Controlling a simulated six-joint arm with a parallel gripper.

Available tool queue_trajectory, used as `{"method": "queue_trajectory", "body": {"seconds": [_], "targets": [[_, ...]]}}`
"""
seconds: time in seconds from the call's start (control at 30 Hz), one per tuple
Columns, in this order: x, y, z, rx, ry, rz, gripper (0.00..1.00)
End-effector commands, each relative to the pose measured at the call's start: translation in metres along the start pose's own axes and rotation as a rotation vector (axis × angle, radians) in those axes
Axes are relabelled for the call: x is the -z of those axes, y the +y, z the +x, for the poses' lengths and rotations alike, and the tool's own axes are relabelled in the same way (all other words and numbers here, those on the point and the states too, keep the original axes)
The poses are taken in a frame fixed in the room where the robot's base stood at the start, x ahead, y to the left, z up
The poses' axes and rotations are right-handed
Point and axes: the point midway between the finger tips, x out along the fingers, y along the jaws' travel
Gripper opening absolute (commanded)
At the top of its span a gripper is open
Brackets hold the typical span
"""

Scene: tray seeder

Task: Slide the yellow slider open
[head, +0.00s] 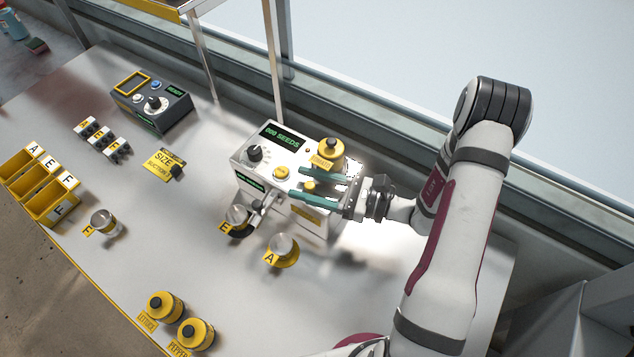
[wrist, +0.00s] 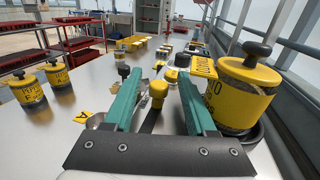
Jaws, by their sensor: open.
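The yellow slider knob (head: 310,186) is on top of the white seeder machine (head: 244,170). In the wrist view the knob (wrist: 158,92) stands between my two teal fingers, with a dark bar below it. My gripper (head: 297,182) is open over the machine's top, its fingers on either side of the knob. The fingertips (wrist: 158,77) point away past the knob. I cannot tell whether either finger touches it.
A yellow-lidded jar (head: 331,150) stands on the machine close beside one finger; it looms at right in the wrist view (wrist: 238,95). Cup A (head: 281,246) and cup E (head: 237,216) stand by the machine's front. Two yellow jars (head: 195,334) stand at the near edge.

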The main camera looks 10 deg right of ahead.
Motion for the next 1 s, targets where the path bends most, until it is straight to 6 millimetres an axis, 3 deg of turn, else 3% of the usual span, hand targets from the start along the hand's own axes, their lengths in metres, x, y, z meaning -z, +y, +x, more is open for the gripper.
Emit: {"method": "queue_trajectory", "body": {"seconds": [0.17,0.27,0.8,1.0], "targets": [[0.0,0.0,-0.003,0.001,0.0,0.0,0.56],[0.0,-0.001,-0.015,0.004,0.0,0.0,0.56],[0.0,-0.001,-0.142,0.004,0.001,-0.001,0.56],[0.0,0.0,-0.158,0.001,0.001,0.0,0.56]]}}
